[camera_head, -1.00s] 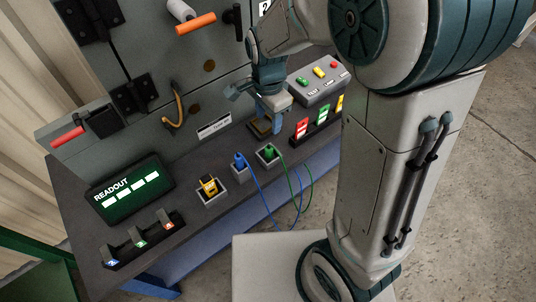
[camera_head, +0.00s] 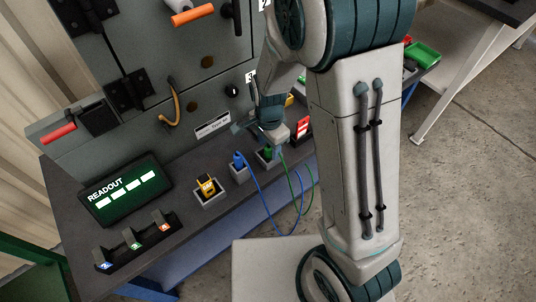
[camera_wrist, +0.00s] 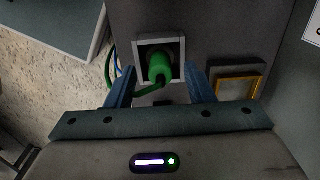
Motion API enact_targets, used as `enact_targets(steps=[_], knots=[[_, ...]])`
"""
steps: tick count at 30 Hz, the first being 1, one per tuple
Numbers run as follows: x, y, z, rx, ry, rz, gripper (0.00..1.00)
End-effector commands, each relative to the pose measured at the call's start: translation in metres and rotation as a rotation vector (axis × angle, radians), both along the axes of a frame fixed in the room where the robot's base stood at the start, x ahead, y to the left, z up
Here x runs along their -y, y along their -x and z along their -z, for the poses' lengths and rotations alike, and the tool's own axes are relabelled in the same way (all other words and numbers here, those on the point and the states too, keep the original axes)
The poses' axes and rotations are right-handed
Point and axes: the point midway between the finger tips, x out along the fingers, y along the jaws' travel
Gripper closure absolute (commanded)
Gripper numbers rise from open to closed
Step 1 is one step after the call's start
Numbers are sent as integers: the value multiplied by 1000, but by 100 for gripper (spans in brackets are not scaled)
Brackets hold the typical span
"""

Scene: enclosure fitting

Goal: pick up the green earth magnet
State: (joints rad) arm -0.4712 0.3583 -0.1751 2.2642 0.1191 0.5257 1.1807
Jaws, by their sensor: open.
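The green earth magnet (camera_head: 267,153) looks like a green plug with a green cable, sitting in a square grey holder on the bench. It also shows in the wrist view (camera_wrist: 159,67), inside the holder's pale rim (camera_wrist: 182,58). My gripper (camera_wrist: 159,74) is open, with one blue finger on each side of the magnet. A gap shows between each finger and the magnet, and I cannot tell how high the fingertips are above it. In the head view, my gripper (camera_head: 274,138) is directly over the holder and partly hides the magnet.
A blue plug (camera_head: 239,160) with a blue cable and a yellow block (camera_head: 206,184) sit in holders to the left. A yellow-rimmed square recess (camera_wrist: 237,88) lies close to the right finger. A red card (camera_head: 303,129) stands right of my gripper. The cables hang over the bench front.

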Motion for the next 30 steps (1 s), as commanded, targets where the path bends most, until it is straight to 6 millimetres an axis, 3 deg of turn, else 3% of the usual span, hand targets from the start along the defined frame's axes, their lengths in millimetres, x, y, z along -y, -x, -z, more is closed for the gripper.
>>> enact_targets(steps=[4, 5, 9, 10, 20, 30], knots=[[0, 0, 0, 0, 0, 0, 52], [0, 0, 0, 0, 0, 0, 58], [0, 0, -1, 0, 0, 0, 96], [0, 0, -1, 0, 0, 0, 100], [0, 0, -6, 1, -1, 0, 100], [-1, -1, -70, 3, -3, -1, 100]])
